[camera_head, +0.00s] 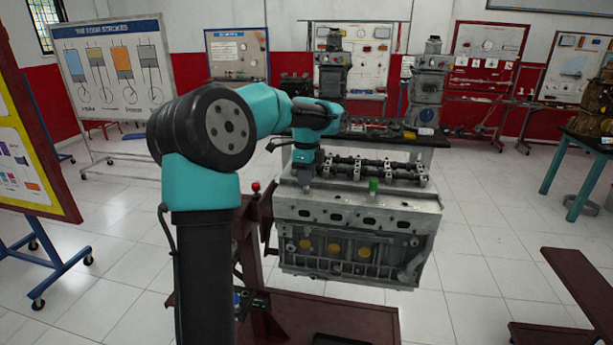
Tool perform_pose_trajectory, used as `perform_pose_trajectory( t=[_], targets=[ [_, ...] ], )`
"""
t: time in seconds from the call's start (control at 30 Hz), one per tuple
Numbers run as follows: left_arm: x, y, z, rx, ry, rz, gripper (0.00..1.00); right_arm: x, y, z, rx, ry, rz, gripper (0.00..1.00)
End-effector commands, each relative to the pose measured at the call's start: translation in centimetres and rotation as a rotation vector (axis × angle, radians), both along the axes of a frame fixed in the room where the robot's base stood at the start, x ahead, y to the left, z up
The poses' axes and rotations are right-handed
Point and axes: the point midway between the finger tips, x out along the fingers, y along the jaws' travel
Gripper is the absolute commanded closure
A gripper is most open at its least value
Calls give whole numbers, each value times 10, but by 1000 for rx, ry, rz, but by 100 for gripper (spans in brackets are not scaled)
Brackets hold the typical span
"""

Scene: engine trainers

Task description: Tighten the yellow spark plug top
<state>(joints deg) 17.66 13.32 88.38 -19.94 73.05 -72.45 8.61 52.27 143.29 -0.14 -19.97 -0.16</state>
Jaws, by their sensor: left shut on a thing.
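The engine block (352,225) hangs on a dark red stand, with spark plug positions along the front edge of its head. My left gripper (306,186) points down at the left part of that edge. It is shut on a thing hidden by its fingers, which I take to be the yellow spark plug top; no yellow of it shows. A green spark plug top (374,185) stands upright on the same edge, to the right of the gripper and apart from it. My right gripper is not in view.
A camshaft assembly (375,169) lies along the engine's top, just behind the gripper. A red knob (256,187) stands left of the engine. A bench with parts (390,132) is behind. A dark red table (580,285) stands at right. Tiled floor is open between.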

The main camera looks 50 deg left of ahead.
Motion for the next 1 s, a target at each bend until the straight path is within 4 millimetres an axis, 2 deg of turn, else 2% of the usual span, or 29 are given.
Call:
perform_pose_trajectory(
  t=[0.3, 0.73, 0.77, 1.0],
  targets=[
    [0, 0, 0, 0, 0, -108, 98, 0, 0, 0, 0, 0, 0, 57],
    [0, 0, 0, 0, 0, -119, 98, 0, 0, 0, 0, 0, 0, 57],
    [0, 0, 0, 0, 0, -118, 72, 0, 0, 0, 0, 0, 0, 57],
    [0, 0, 0, 0, 0, -118, 49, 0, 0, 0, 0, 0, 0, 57]
  ],
)
